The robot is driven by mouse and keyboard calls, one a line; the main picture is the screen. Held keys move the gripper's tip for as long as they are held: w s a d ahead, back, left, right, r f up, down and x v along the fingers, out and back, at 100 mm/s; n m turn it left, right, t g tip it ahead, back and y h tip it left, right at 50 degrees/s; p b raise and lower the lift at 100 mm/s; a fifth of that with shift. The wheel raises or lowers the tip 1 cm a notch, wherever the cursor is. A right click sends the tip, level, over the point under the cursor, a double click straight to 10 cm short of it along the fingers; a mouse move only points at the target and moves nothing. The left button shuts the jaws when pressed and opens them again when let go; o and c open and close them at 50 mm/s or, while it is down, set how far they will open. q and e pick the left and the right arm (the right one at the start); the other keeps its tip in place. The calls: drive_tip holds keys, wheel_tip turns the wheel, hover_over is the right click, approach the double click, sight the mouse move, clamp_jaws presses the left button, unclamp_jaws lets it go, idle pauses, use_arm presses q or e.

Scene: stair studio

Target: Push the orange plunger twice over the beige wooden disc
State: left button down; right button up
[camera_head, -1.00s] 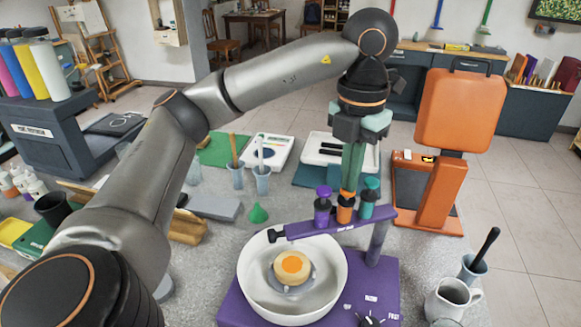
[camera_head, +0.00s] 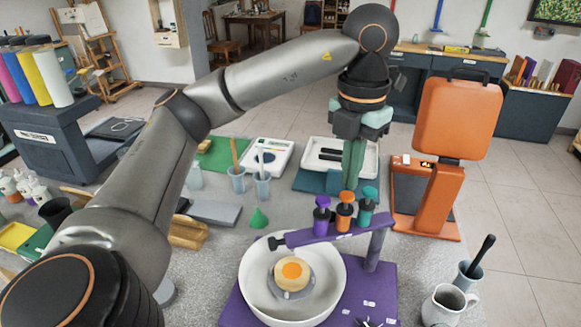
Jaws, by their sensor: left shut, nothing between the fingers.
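The orange plunger (camera_head: 345,211) stands upright in the purple arm (camera_head: 335,236) of a stand, between a purple plunger (camera_head: 322,215) and a teal plunger (camera_head: 367,207). The purple arm's dark tip (camera_head: 277,243) reaches over the white bowl's far rim. The beige wooden disc (camera_head: 291,281) sits on a grey support inside the white bowl (camera_head: 334,292), with an orange patch on top. My left gripper (camera_head: 351,186) is shut and empty, pointing down, with its tips just above or behind the orange plunger's cap. My right gripper is out of view.
A purple base (camera_head: 382,283) carries the bowl. A green cone (camera_head: 259,217) and cups stand to the left.

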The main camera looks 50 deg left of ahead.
use_arm(q)
wheel_tip(320, 180, up, 4)
drive_tip(key=p, duration=0.4)
drive_tip(key=shift+r, duration=0.2)
drive_tip(key=shift+r+p, duration=0.5)
drive_tip(key=shift+r, duration=0.25)
